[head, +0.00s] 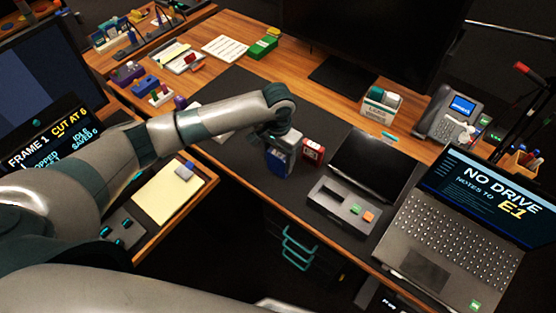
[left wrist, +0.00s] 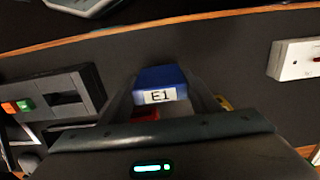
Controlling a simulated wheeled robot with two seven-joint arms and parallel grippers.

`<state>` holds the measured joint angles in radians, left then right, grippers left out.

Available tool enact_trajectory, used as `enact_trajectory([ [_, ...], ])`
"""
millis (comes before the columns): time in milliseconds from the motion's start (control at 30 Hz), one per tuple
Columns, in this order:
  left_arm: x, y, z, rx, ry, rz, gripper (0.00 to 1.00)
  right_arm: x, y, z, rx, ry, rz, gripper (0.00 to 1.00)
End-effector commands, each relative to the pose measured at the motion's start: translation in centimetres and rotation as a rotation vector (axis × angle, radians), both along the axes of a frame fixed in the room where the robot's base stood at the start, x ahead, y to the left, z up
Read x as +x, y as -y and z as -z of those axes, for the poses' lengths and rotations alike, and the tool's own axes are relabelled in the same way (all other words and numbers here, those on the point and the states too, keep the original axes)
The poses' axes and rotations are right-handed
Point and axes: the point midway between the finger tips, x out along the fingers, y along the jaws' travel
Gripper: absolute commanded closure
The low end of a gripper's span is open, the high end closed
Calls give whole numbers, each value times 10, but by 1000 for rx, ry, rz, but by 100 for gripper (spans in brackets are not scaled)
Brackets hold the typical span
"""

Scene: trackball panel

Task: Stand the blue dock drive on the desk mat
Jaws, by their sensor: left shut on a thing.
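My left gripper (head: 281,150) is over the dark desk mat (head: 240,92), pointing down. It is shut on the blue dock drive (head: 278,163). In the left wrist view the blue drive (left wrist: 161,80) shows a white label reading E1 between the two fingers. The drive looks roughly upright in the head view, but I cannot tell whether its lower end touches the mat. A red drive (head: 313,151) stands on the mat just right of the gripper. My right gripper is not in view.
A grey dock (head: 335,207) with green and orange buttons lies right of the drives, before a dark tablet-like panel (head: 375,163). An open laptop (head: 450,220) is farther right. The mat behind the gripper is mostly clear. A yellow notepad (head: 167,194) is left.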

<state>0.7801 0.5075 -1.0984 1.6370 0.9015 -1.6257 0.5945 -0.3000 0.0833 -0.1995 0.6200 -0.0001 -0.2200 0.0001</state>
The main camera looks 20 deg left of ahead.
Motion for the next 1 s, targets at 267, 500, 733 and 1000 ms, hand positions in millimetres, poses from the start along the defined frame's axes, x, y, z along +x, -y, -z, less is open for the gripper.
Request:
enact_trajectory([
  [267, 0, 0, 17, -1, 2, 0, 73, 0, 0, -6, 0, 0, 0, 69],
  [500, 0, 0, 18, -1, 2, 0, 73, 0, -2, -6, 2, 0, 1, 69],
  [733, 0, 0, 19, 0, 1, 0, 25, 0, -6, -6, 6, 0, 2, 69],
  [1000, 0, 0, 18, -1, 2, 0, 25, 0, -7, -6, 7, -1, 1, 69],
])
